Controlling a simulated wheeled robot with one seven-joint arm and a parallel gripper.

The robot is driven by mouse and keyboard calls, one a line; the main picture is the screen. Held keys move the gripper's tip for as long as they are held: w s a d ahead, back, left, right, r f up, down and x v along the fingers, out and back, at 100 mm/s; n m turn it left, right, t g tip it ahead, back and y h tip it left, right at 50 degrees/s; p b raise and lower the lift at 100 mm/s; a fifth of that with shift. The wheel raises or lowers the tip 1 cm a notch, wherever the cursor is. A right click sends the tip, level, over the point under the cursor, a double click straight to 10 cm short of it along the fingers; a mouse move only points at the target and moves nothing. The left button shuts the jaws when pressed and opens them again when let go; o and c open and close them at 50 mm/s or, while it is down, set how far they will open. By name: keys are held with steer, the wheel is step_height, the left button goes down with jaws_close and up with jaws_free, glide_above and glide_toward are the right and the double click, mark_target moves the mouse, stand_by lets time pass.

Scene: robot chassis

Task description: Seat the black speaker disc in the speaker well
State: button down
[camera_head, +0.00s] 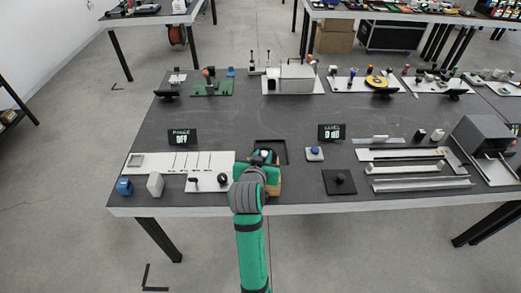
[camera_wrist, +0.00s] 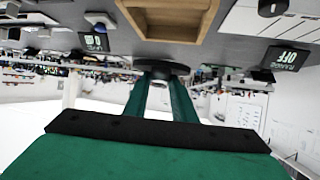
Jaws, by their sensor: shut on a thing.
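In the wrist view my gripper (camera_wrist: 162,80) has its two green fingers close together on the black speaker disc (camera_wrist: 162,67). The disc is seen nearly edge-on at the fingertips. In the head view my gripper (camera_head: 263,157) is over the front middle of the table, and the wooden box (camera_head: 274,188) is partly hidden behind my arm. I cannot tell whether this box is the speaker well. The disc is not clear there.
The dark table (camera_head: 240,115) carries a white slotted panel (camera_head: 190,161) at left and a dark square plate with a knob (camera_head: 340,181) at right. A RANGE display (camera_head: 183,137) and a LEVEL display (camera_head: 331,132) stand behind. Metal rails (camera_head: 415,169) lie further right. The table's middle is mostly clear.

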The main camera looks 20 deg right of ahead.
steer(key=shift+a, duration=0.15)
steer(key=shift+s+a, duration=0.1)
steer(key=shift+f, duration=4.15)
steer(key=shift+f, duration=0.3)
steer(key=c, duration=1.4)
jaws_free()
steer(key=v, duration=1)
steer(key=shift+s+a+r, duration=0.15)
steer(key=shift+s+r, duration=0.05)
steer(key=shift+s, duration=0.1)
